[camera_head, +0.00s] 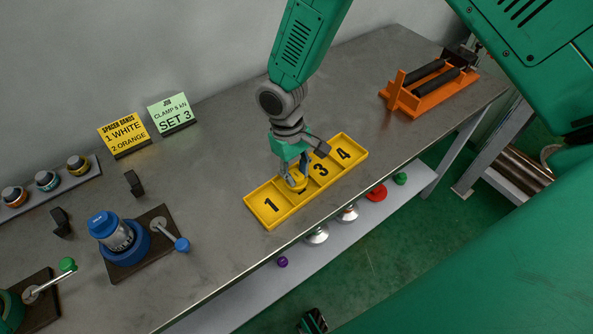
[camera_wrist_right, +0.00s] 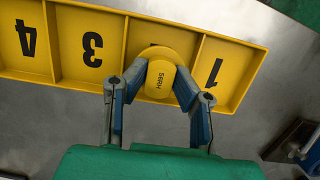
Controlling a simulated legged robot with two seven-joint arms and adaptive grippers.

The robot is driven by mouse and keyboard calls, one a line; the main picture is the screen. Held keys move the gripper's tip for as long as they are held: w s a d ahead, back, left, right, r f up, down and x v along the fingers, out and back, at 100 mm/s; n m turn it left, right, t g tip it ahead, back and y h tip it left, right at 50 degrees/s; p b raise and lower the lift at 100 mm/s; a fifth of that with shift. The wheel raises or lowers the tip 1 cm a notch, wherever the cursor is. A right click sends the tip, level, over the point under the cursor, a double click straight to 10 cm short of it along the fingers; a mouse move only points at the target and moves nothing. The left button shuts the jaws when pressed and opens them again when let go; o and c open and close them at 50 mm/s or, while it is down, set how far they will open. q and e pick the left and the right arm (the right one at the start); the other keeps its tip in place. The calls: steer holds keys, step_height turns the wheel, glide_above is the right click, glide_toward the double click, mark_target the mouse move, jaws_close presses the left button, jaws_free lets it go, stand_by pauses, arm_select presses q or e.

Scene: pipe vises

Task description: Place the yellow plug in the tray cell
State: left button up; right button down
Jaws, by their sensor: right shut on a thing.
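My right gripper (camera_head: 294,176) points down over the numbered yellow tray (camera_head: 266,220) in the head view. In the right wrist view, the right gripper (camera_wrist_right: 160,84) is shut on the yellow plug (camera_wrist_right: 160,80), with one blue-grey finger on each side. The plug has a round flange and a raised, lettered grip. It covers most of the cell between 1 and 3, and only a sliver of that cell's number shows. The plug also shows under the fingers in the head view (camera_head: 297,181). Whether it touches the cell floor is unclear. Cells 1, 3 and 4 look empty. My left gripper is not identifiable.
A blue vise (camera_head: 124,240) with a blue-capped pipe stands left of the tray. An orange rack (camera_head: 430,90) with dark rods is at the right. Two signs (camera_head: 124,134) and a strip of ringed parts (camera_head: 45,182) are at the back left. Bare bench surrounds the tray.

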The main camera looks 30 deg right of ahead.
steer(key=shift+a, duration=0.15)
steer(key=c, duration=1.3)
jaws_free()
steer(key=shift+a, duration=0.1)
steer(key=shift+d+f, duration=0.1)
steer(key=shift+d, duration=0.25)
steer(key=shift+d+r, duration=0.1)
steer(key=shift+r, duration=0.1)
steer(key=r, duration=0.4)
steer(key=w+r, duration=0.1)
steer(key=r, duration=0.2)
steer(key=w+r, duration=0.1)
steer(key=r, duration=0.3)
steer(key=shift+w+a+r, duration=0.1)
steer(key=shift+a+r, duration=0.25)
steer(key=shift+a, duration=0.1)
